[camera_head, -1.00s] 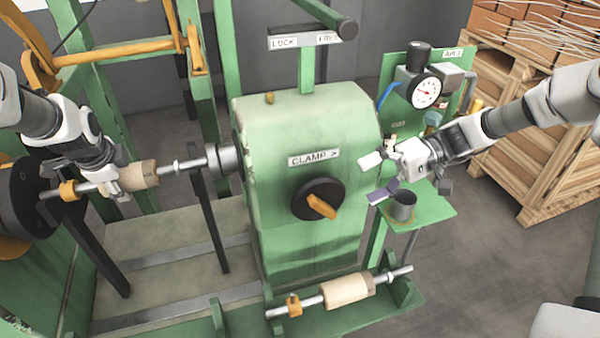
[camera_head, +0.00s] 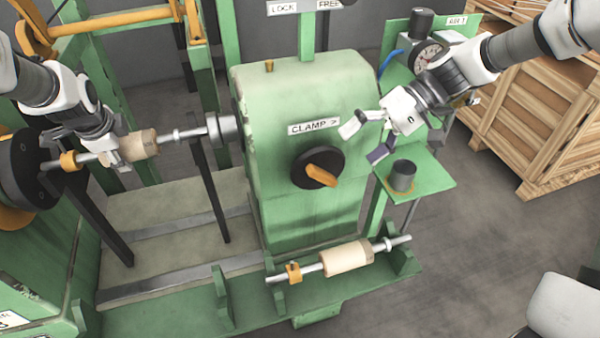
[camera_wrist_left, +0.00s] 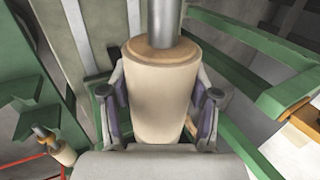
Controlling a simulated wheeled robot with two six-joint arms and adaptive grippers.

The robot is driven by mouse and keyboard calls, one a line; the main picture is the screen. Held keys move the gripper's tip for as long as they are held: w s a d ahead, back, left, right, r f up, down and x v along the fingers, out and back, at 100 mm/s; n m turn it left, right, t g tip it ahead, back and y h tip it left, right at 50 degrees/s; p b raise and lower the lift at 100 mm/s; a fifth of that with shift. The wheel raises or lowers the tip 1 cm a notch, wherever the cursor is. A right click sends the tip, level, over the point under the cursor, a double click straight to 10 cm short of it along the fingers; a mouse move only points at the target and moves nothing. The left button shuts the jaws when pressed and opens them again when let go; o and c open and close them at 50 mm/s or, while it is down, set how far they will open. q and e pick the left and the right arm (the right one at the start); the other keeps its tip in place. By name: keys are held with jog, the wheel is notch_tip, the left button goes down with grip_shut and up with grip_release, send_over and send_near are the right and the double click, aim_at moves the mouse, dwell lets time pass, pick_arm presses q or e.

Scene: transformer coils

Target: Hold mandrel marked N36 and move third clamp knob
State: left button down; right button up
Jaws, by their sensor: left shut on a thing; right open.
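A pale tan mandrel (camera_head: 142,145) sits on a steel shaft between the black faceplate (camera_head: 25,170) and the green headstock. My left gripper (camera_head: 120,155) is shut on it; in the left wrist view the fingers flank the mandrel (camera_wrist_left: 162,90) on both sides. No N36 mark is readable. One clamp knob (camera_head: 320,174), an orange handle on a black disc, is on the headstock front below a "CLAMP >" label. My right gripper (camera_head: 366,138) is open and empty, above and right of the knob, apart from it.
A second mandrel (camera_head: 345,258) lies on a green rack at the front. A grey cup (camera_head: 402,175) stands on a green shelf right of the headstock, below the right gripper. A gauge (camera_head: 430,57) and wooden crates (camera_head: 540,130) are behind the right arm.

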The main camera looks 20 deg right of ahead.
aim_at(326, 173)
jog(key=x, duration=0.9)
jog(key=shift+w+a+f, duration=0.1)
jog(key=shift+a+f, duration=0.1)
jog(key=shift+f, duration=0.05)
jog(key=c, duration=1)
